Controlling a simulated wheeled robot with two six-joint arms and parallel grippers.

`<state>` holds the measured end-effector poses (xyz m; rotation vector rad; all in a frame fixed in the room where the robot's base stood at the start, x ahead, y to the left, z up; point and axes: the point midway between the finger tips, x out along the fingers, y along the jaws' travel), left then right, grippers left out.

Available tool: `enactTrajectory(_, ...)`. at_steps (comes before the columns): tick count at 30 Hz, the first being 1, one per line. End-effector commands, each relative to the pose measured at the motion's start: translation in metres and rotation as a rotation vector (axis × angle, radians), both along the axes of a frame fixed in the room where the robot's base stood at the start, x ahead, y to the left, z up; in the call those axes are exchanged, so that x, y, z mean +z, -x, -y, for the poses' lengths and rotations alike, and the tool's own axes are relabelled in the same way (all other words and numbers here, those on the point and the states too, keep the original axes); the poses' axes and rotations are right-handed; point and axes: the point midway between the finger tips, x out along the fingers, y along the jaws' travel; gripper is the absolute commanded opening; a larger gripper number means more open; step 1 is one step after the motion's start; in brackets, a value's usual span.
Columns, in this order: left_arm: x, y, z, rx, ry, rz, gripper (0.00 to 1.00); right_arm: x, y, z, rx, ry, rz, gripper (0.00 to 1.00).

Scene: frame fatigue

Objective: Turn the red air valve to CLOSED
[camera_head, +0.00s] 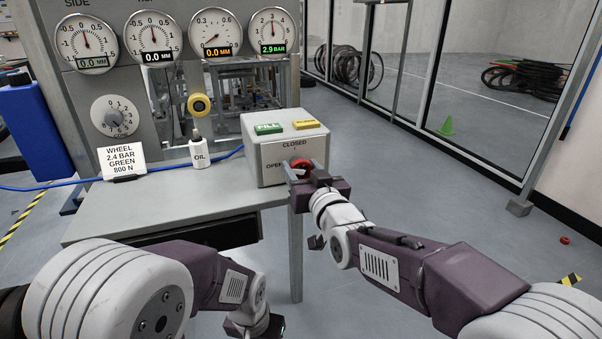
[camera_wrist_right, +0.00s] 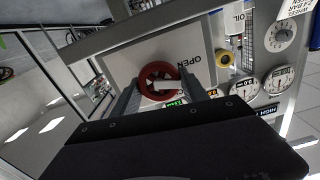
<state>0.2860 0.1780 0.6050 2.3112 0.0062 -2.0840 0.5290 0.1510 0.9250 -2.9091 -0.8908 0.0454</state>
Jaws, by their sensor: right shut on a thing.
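The red air valve (camera_head: 301,163) is a round red knob on the front of a grey box (camera_head: 262,160). CLOSED is printed above it and OPEN to its left. In the right wrist view the red valve (camera_wrist_right: 145,77) has a white bar across it, reaching towards the right, the side where OPEN is printed. My right gripper (camera_head: 303,174) is shut on the valve, with a finger on each side in the wrist view (camera_wrist_right: 160,94). My left gripper (camera_head: 274,327) is low at the bottom edge, away from the box; its fingers do not show clearly.
Green and yellow buttons (camera_head: 305,124) top the box. On the grey table (camera_head: 170,204) stand an oil bottle (camera_head: 199,154) and a WHEEL card (camera_head: 123,160). Gauges hang behind; the right one (camera_head: 272,32) reads 2.9 BAR. Floor to the right is mostly clear.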

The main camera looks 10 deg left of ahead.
Motion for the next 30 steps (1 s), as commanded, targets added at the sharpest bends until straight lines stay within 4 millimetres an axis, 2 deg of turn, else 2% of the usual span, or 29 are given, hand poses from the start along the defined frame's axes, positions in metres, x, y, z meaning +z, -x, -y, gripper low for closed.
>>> enactTrajectory(30, -0.061, 0.000, 0.000, 0.000, 0.000, 0.000, 0.36, -0.007, -0.002, 0.003, 0.000, -0.787, -0.534, 0.11)
